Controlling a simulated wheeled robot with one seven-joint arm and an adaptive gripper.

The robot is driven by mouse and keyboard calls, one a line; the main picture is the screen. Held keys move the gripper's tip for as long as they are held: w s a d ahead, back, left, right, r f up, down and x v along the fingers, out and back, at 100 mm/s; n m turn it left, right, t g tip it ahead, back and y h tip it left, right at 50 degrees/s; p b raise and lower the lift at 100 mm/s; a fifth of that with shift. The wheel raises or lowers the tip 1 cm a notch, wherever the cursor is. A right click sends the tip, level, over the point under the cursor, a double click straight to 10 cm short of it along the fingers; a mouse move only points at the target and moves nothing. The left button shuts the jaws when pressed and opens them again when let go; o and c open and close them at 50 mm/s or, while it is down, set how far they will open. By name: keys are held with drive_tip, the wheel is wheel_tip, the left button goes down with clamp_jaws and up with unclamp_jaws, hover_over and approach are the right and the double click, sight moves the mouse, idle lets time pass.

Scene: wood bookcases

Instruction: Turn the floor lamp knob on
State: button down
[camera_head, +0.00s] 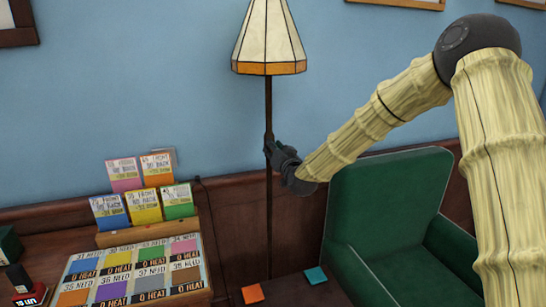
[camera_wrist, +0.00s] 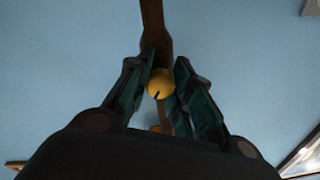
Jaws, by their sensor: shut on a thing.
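The floor lamp has a cream shade (camera_head: 268,38) with an orange lower band and a thin dark pole (camera_head: 269,210). My gripper (camera_head: 271,148) is at the pole, some way below the shade. In the wrist view, my gripper (camera_wrist: 170,85) has its two fingers on either side of a round yellow knob (camera_wrist: 161,83) with a dark mark on its face. The gripper is shut on the knob. A second yellow bit shows lower down, mostly hidden behind my gripper. In the head view the knob is hidden by my gripper.
A green armchair (camera_head: 385,205) stands right of the pole, below my arm. A tilted board of coloured cards (camera_head: 135,272) and a rack of cards (camera_head: 150,232) are at the left. Orange (camera_head: 252,293) and teal (camera_head: 316,275) squares lie on a dark surface near the pole.

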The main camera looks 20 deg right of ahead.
drive_tip(key=m+b, duration=0.1)
drive_tip(key=m, duration=0.1)
drive_tip(key=m+b, duration=0.4)
drive_tip(key=shift+d+f+m, duration=0.1)
drive_tip(key=shift+f+m, duration=0.15)
drive_tip(key=shift+m, duration=0.15)
drive_tip(key=shift+m+h+b, duration=0.3)
drive_tip(key=shift+m+b, duration=0.9)
drive_tip(key=shift+b, duration=0.05)
drive_tip(key=shift+r+m+b, duration=0.15)
drive_tip(key=shift+m+b, duration=0.75)
drive_tip(key=shift+m, duration=0.4)
drive_tip(key=c, duration=1.2)
unclamp_jaws()
